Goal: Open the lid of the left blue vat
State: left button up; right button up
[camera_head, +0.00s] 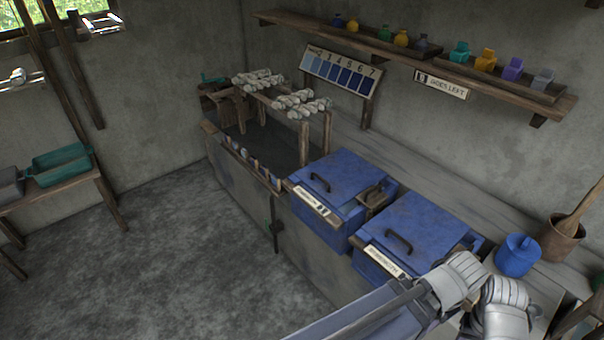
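The left blue vat (330,222) stands at the middle of the bench, with a pale label on its front. Its blue lid (350,172) lies flat and closed, with a dark curved handle (319,184) near its left side. The right blue vat (378,268) is beside it, its lid (430,222) also closed, with a similar dark handle (398,242). Grey and white links of my arm cover the lower right, in front of the right vat's near corner. No gripper fingers can be made out, and nothing of mine touches the left vat.
A small brown wooden piece (374,196) sits between the vats. A dark trough with rolled skeins (290,100) is to the left. A blue pot (517,255) and a brown mortar (562,238) stand at the right. A shelf (420,55) overhangs the bench. The floor is clear.

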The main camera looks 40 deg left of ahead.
aim_at(341, 176)
jog(key=u, duration=1.2)
jog(key=i+j+z, duration=0.25)
jog(key=i+j, duration=0.45)
jog(key=i, duration=0.1)
